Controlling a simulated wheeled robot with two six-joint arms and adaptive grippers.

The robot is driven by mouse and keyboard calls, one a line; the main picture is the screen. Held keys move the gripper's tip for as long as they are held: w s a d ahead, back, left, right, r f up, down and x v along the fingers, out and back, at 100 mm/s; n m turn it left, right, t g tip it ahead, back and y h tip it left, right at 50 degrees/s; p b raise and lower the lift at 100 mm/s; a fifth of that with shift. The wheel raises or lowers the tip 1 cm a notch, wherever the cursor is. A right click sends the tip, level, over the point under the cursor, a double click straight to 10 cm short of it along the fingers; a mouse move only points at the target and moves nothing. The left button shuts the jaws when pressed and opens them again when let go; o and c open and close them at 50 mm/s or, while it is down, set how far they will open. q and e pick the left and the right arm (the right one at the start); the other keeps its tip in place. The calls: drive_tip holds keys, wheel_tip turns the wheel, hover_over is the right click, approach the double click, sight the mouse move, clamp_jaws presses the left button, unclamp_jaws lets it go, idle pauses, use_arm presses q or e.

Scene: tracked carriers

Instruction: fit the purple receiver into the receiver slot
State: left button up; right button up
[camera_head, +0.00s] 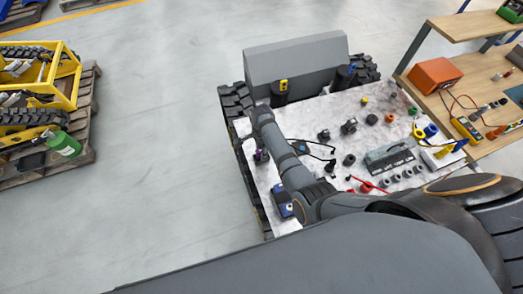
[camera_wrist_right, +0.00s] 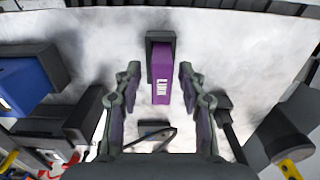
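The purple receiver (camera_wrist_right: 164,82), a narrow box with white lettering, shows in the right wrist view with its far end at a dark square-framed slot (camera_wrist_right: 151,38). I cannot tell how deep it sits. My right gripper (camera_wrist_right: 158,82) is open, with one finger on each side of the receiver. The left finger stands clear of it; the right finger is very close, and contact cannot be told. In the head view, the purple receiver (camera_head: 261,156) is small at the left edge of the carrier's deck, beside my right arm. My left gripper is not in view.
The pale deck (camera_head: 325,110) of the tracked carrier holds a blue device (camera_head: 283,204), dark sockets, cables and several small parts. A grey housing (camera_head: 295,62) stands at its far end. A wooden bench (camera_head: 440,100) is at the right; a pallet with yellow machinery (camera_head: 60,85) is at the left.

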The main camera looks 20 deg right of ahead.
wheel_tip(320, 180, up, 6)
drive_tip(key=p, duration=0.5)
drive_tip(key=shift+w+r, duration=0.1)
wheel_tip(320, 180, up, 6)
drive_tip(key=shift+f, duration=0.1)
